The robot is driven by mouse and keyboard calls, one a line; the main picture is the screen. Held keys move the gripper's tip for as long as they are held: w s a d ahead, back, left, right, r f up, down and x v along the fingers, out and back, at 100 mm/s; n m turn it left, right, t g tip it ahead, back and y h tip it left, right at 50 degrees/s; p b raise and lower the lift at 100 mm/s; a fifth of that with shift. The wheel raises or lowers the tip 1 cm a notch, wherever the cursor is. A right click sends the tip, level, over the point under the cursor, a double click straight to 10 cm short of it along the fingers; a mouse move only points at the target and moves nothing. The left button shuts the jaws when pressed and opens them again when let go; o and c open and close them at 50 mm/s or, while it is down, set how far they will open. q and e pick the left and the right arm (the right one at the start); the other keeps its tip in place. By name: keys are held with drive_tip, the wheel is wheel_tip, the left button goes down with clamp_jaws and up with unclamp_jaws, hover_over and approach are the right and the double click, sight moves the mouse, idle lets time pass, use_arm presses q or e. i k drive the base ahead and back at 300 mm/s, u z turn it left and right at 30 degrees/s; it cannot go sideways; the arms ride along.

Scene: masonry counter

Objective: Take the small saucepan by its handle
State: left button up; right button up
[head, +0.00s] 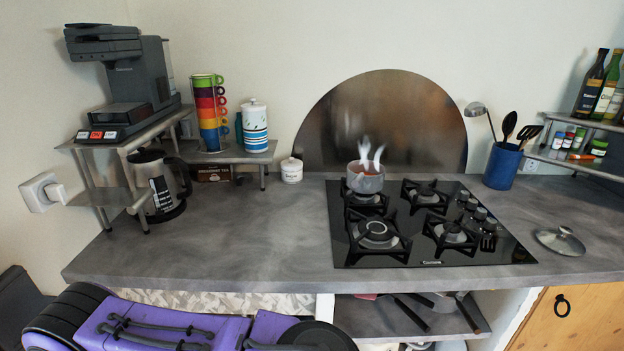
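A small grey saucepan (366,181) stands upright on the back left burner of the black gas hob (345,262). White wisps rise from its top, and I cannot make out its handle. More pans lie on the shelf under the counter; two dark handles, one on the left (411,314) and one on the right (468,315), point toward the front. The counter edge hides most of these pans. My purple left arm crosses the bottom left, in front of the counter and apart from the saucepan. Neither of my grippers is in view.
A loose lid (561,241) lies right of the hob. A blue utensil pot (502,166) stands behind it. A coffee machine (126,84), kettle (160,186) and stacked mugs (209,112) are at the left. The counter (250,235) left of the hob is clear.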

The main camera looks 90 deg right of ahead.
sight(358, 181)
drive_tip(key=z, duration=1.9)
